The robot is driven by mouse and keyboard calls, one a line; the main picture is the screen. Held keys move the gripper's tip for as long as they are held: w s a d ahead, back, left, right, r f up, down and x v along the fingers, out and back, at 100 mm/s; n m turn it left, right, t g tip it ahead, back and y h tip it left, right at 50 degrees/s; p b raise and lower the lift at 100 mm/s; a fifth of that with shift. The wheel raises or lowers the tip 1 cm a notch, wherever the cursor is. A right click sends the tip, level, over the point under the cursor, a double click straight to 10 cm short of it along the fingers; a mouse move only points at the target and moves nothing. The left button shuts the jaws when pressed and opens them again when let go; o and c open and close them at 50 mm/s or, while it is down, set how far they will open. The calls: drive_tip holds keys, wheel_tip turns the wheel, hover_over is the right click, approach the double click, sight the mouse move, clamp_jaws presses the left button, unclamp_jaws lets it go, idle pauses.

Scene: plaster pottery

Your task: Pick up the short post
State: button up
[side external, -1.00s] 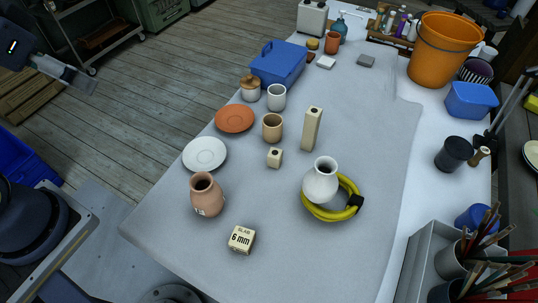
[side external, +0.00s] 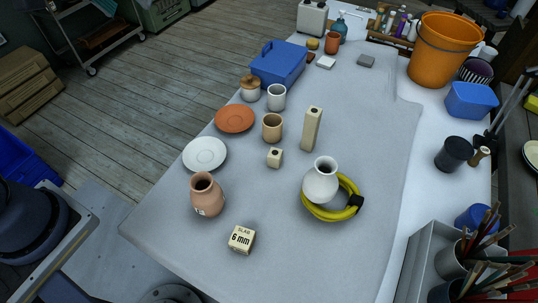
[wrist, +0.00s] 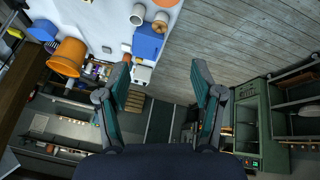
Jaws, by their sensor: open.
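The short post (side external: 275,157) is a small cream block with a dark hole in its top. It stands upright mid-table in the side view, left of the taller cream post (side external: 311,130) and in front of a tan cup (side external: 272,128). I cannot make out the short post in the wrist view. My gripper (wrist: 160,76) shows only in the wrist view, its two fingers wide apart and nothing between them. It is away from the posts, facing the floor and the far end of the table.
Near the short post are a white saucer (side external: 205,154), a terracotta plate (side external: 235,118), a clay vase (side external: 207,196), a "6 mm" block (side external: 242,240) and a white vase (side external: 321,181) by a yellow coil (side external: 336,213). A blue box (side external: 278,64) stands farther back. Bare table lies before the short post.

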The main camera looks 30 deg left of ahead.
drive_tip(key=w+d+f+g, duration=0.25)
drive_tip(key=w+d, duration=0.25)
drive_tip(key=w, duration=0.3)
drive_tip(key=m+g, duration=0.2)
drive_tip(key=g, duration=0.1)
hover_over(275, 152)
wheel_tip(275, 152, down, 25)
drive_tip(key=shift+y, duration=0.4)
drive_tip(key=f, duration=1)
drive_tip(key=shift+s+d+f, duration=0.15)
drive_tip(key=shift+s+d, duration=0.05)
drive_tip(key=shift+s, duration=0.1)
drive_tip(key=f, duration=0.5)
drive_tip(key=shift+w+a+f, duration=0.15)
drive_tip(key=shift+w+f, duration=0.1)
drive_tip(key=shift+f, duration=0.1)
clamp_jaws()
